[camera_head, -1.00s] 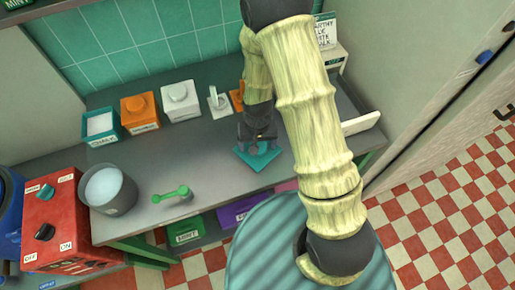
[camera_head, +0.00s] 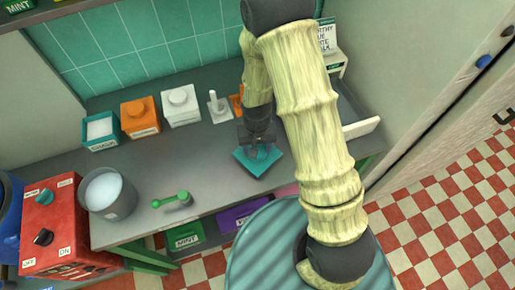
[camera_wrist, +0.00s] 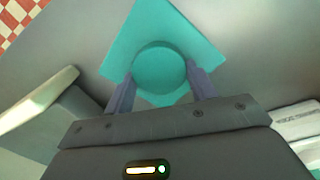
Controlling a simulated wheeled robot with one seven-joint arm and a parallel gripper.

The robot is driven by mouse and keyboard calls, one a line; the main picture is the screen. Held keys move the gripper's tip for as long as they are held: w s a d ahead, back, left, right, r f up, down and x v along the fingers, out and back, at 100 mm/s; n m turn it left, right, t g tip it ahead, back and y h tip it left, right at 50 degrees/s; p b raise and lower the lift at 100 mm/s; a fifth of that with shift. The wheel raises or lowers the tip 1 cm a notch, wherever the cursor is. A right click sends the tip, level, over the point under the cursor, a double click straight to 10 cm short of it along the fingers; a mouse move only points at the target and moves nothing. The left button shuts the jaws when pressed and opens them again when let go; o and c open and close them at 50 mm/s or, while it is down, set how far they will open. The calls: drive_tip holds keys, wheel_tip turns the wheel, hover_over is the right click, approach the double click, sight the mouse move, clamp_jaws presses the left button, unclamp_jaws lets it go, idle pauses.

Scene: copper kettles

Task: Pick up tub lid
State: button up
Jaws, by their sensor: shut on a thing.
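The tub lid (camera_head: 254,163) is a flat teal square with a round knob on top. In the head view it is under my gripper (camera_head: 259,146), near the front of the grey counter. In the wrist view the lid (camera_wrist: 188,28) shows its round knob between my two fingers (camera_wrist: 160,88). My gripper is shut on the knob. I cannot tell whether the lid is clear of the counter. An open teal tub (camera_head: 101,130) with white contents stands at the back left of the counter.
A grey pot (camera_head: 109,193) and green scoop (camera_head: 171,199) are at the front left. A red control box (camera_head: 52,228) stands farther left. The counter middle (camera_head: 190,155) is clear.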

wheel_tip(320, 180, up, 9)
drive_tip(key=b, duration=0.1)
drive_tip(key=shift+d, duration=0.15)
idle(0.8)
